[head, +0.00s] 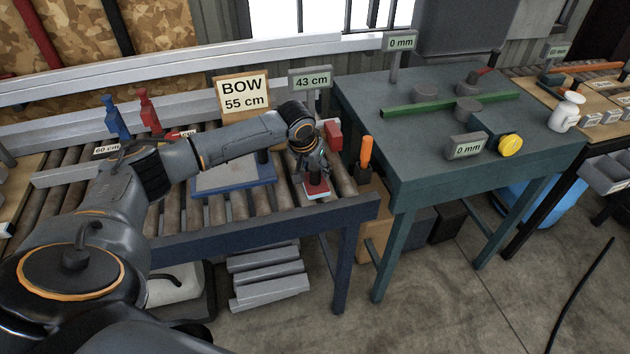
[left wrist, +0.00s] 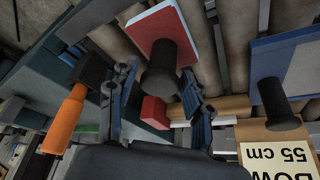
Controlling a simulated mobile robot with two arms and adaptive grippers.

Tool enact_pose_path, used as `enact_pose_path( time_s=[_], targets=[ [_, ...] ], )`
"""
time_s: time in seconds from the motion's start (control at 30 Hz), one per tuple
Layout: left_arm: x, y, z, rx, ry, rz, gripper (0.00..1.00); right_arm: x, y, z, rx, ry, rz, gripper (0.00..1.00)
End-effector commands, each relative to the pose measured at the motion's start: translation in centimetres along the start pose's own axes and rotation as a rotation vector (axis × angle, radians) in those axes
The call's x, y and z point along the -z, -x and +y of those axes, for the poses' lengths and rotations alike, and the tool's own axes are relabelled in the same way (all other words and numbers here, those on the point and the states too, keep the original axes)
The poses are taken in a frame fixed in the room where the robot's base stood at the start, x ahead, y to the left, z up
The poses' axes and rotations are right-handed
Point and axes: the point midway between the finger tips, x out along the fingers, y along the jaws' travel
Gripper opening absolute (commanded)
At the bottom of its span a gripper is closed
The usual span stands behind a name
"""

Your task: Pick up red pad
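The red pad (head: 316,191) is a small red-topped block with a dark knob, lying near the right end of the roller table. It also shows in the left wrist view (left wrist: 150,24), with its knob toward my fingers. My left gripper (head: 312,168) is right above the pad, pointing down. In the left wrist view my left gripper (left wrist: 158,82) has its fingers spread, with the knob between or just beyond the tips; I cannot tell which. Contact with the knob is not clear. My right gripper is not in view.
A larger blue pad (head: 235,180) with a dark knob lies left of the red one. A red block (head: 333,134) and an orange-handled tool (head: 366,152) are close by on the right. The green table (head: 420,165) stands further right. A "BOW 55 cm" sign (head: 242,97) stands behind.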

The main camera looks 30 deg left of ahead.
Motion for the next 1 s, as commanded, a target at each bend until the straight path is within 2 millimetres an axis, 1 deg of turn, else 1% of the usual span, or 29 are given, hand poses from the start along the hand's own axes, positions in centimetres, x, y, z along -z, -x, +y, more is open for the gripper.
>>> enact_pose_path(
  time_s=[0.03, 0.07, 0.1, 0.2, 0.47, 0.57, 0.67, 0.77, 0.8, 0.87, 0.97, 1.0],
  targets=[
    [0.0, 0.0, 0.0, 0.0, 0.0, 0.0, 0.33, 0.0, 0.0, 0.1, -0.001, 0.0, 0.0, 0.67],
    [0.0, 0.0, 0.0, 0.0, 0.0, 0.0, 0.27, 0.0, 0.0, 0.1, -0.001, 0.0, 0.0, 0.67],
    [0.0, 0.0, 0.0, 0.0, 0.0, 0.0, 0.18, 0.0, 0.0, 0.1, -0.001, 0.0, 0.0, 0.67],
    [0.0, 0.0, 0.0, 0.0, 0.0, 0.0, 0.0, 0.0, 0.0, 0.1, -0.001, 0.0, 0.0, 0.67],
    [0.0, 0.1, 0.0, 0.0, 0.0, 0.0, 0.0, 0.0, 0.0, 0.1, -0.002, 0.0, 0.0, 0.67],
    [0.2, 0.4, 0.0, 0.0, 0.001, 0.001, 0.0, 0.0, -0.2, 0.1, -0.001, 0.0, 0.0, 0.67],
    [0.5, 1.1, 0.0, -0.001, 0.001, 0.003, 0.0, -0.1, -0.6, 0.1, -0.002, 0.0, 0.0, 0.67],
    [1.1, 2.3, 0.0, -0.001, 0.001, 0.004, 0.0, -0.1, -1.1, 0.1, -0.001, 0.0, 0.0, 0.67],
    [1.3, 3.0, 0.0, -0.001, -0.001, 0.005, 0.0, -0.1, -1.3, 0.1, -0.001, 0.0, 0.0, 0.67],
    [0.7, 4.5, 0.0, 0.0, -0.001, 0.004, 0.0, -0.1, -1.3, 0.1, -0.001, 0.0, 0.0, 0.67],
    [-0.3, 7.4, 0.2, 0.001, -0.004, 0.005, 0.0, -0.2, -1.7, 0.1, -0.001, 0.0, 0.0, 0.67],
    [-0.7, 8.7, 0.2, 0.001, -0.003, 0.005, 0.0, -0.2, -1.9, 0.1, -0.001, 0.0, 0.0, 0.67]
  ],
)
